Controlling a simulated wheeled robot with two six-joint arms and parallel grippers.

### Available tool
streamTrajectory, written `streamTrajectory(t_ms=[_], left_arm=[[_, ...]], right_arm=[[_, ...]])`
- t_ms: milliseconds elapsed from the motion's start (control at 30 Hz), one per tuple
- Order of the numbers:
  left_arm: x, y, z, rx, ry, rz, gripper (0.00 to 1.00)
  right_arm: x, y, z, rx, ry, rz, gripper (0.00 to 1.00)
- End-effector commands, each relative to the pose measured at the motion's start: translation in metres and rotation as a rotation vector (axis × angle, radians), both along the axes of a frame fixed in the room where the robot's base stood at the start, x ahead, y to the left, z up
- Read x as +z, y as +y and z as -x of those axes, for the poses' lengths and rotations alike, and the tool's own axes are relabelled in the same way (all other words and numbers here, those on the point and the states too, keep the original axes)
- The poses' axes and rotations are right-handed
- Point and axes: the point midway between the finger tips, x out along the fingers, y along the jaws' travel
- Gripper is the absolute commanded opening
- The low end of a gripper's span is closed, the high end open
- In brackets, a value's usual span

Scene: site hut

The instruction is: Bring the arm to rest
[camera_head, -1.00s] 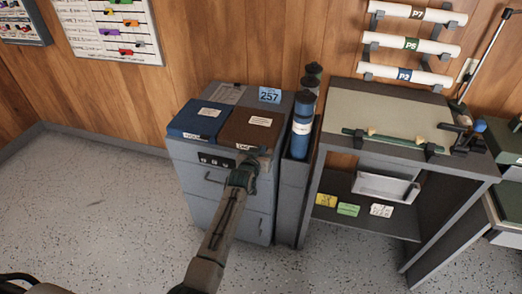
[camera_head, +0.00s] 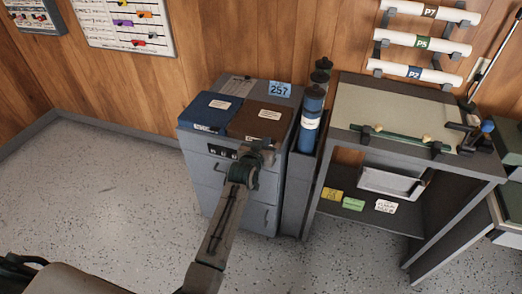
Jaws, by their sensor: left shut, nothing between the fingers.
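My left arm reaches up from the bottom of the head view, and my left gripper (camera_head: 260,147) is at its far end. The gripper is shut and empty. In the picture it overlaps the front edge of the grey cabinet (camera_head: 262,217), just below the brown binder (camera_head: 259,121). I cannot tell whether it touches the cabinet. A dark arm part of mine shows at the bottom left. My right gripper is not in view.
A blue binder (camera_head: 211,111) lies beside the brown one on the cabinet top. A blue cylinder (camera_head: 311,120) stands in a narrow holder to the right. A drafting table (camera_head: 395,113) stands further right. The speckled floor (camera_head: 100,190) at left is clear.

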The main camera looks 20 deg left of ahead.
Motion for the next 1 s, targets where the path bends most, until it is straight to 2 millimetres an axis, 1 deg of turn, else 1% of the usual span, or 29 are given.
streamTrajectory(t_ms=[33,100,233,333,467,567,633,667,733,767,800,867,900,967,1000], left_arm=[[0.000,0.000,0.010,0.000,-0.001,0.001,0.00],[0.003,0.000,0.020,0.000,-0.001,0.001,0.00],[0.007,0.001,0.035,0.000,-0.001,0.000,0.00],[0.010,0.001,0.041,0.000,-0.001,0.000,0.00],[0.011,0.001,0.044,0.000,0.000,0.000,0.00],[0.004,0.002,0.045,0.000,0.011,-0.002,0.00],[-0.014,0.002,0.048,-0.001,0.039,-0.006,0.00],[-0.026,0.003,0.050,-0.002,0.058,-0.009,0.00],[-0.065,0.005,0.058,-0.003,0.117,-0.019,0.00],[-0.085,0.006,0.063,-0.004,0.148,-0.024,0.00],[-0.112,0.008,0.072,-0.006,0.191,-0.030,0.00],[-0.156,0.012,0.089,-0.006,0.259,-0.040,0.00],[-0.185,0.015,0.102,-0.007,0.304,-0.047,0.00],[-0.225,0.020,0.123,-0.009,0.369,-0.057,0.00],[-0.252,0.023,0.140,-0.009,0.414,-0.063,0.00]], right_arm=[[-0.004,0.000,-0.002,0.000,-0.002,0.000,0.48],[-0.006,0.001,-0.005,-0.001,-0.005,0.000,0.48],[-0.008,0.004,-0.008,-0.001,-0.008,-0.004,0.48],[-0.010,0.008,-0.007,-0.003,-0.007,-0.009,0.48],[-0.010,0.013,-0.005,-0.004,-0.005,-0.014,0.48],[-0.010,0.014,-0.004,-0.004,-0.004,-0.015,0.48],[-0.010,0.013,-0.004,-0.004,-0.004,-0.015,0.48],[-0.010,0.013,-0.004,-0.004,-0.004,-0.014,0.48],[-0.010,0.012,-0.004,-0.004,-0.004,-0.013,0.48],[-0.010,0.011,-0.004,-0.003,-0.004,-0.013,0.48],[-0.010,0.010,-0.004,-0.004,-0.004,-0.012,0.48],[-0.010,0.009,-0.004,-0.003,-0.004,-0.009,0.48],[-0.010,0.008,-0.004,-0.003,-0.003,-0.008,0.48],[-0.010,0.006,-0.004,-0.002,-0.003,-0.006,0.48],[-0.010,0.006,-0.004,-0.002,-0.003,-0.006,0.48]])
